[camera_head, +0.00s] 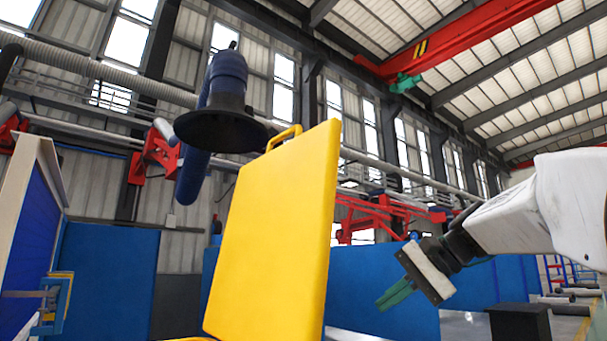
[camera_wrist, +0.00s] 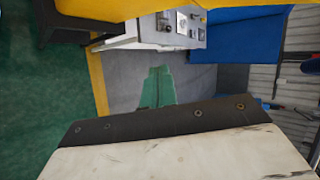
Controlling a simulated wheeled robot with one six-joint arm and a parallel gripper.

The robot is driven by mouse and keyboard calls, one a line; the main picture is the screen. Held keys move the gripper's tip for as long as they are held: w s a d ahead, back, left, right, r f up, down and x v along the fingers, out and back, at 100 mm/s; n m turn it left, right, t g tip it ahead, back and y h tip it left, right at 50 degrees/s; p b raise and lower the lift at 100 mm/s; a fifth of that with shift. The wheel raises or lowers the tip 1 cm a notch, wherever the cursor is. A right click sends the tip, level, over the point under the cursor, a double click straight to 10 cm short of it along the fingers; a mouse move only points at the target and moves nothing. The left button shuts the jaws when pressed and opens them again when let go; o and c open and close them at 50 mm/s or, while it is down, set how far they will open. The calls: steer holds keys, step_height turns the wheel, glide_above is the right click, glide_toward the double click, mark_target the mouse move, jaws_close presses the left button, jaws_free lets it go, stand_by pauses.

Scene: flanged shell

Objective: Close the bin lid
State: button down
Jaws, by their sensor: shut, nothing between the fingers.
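The yellow bin lid (camera_head: 275,235) stands open, raised nearly upright and leaning a little, in the middle of the head view. A yellow handle (camera_head: 284,137) sits on its top edge. Only a thin strip of yellow (camera_head: 190,339) shows below the lid at the bottom edge; the rest of the bin is out of view. My gripper (camera_head: 389,302) is to the right of the lid, apart from it, with its green fingers pointing down and left. The fingers are shut and empty; they also show in the wrist view (camera_wrist: 157,85).
A blue extraction hood (camera_head: 225,105) hangs above and left of the lid. Blue panels (camera_head: 108,270) stand behind. A dark box (camera_head: 520,322) is at the lower right. The wrist view shows a white machine with a control panel (camera_wrist: 180,25) and green floor (camera_wrist: 45,110).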

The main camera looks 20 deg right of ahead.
steer(key=w+d+r+t+y, duration=0.1)
steer(key=d+r+t+y, duration=0.1)
steer(key=r, duration=0.6)
steer(key=w+d+r+t+y, duration=0.1)
steer(key=d+r+y, duration=0.15)
steer(key=r, duration=0.55)
steer(key=s+a+r+n+g+y, duration=0.1)
steer(key=s+r+n+y, duration=0.3)
steer(key=r, duration=0.9)
steer(key=shift+m+y, duration=0.35)
steer(key=shift+m, duration=0.05)
steer(key=a, duration=0.4)
steer(key=w+a+r, duration=0.1)
steer(key=a, duration=0.3)
steer(key=w+a, duration=0.1)
steer(key=a, duration=0.3)
steer(key=shift+a+r, duration=0.4)
steer(key=shift+s, duration=0.1)
